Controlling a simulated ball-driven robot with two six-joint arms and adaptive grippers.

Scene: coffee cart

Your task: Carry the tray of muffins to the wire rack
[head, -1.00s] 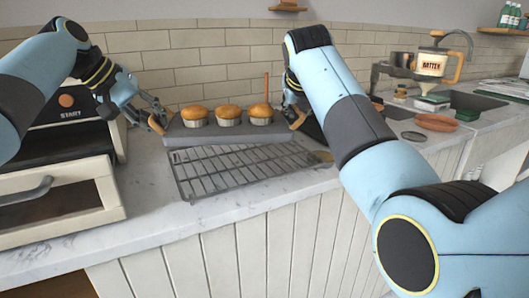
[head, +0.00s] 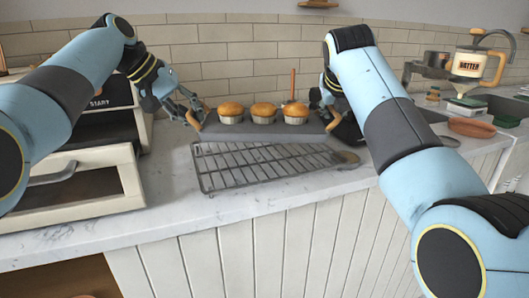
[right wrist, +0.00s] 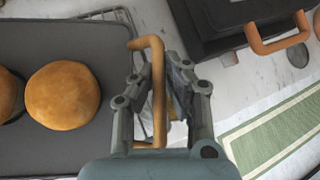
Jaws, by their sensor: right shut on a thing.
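A dark grey tray (head: 235,133) with three muffins (head: 263,111) in pale cups is at the back of the counter, its front edge overlapping the back of the wire rack (head: 265,165) in the head view. I cannot tell whether it touches the rack. My right gripper (head: 329,108) is shut on the tray's right orange handle (right wrist: 155,90); the right wrist view shows this handle between the fingers (right wrist: 158,95). My left gripper (head: 192,112) is at the left handle (head: 193,121); its grip is too small to make out.
An oven (head: 80,180) stands on the left. A dark object with an orange handle (right wrist: 280,35) and a green striped mat (right wrist: 275,135) are near my right gripper. A batter dispenser (head: 468,65) stands at the right. Bare counter lies in front of the rack.

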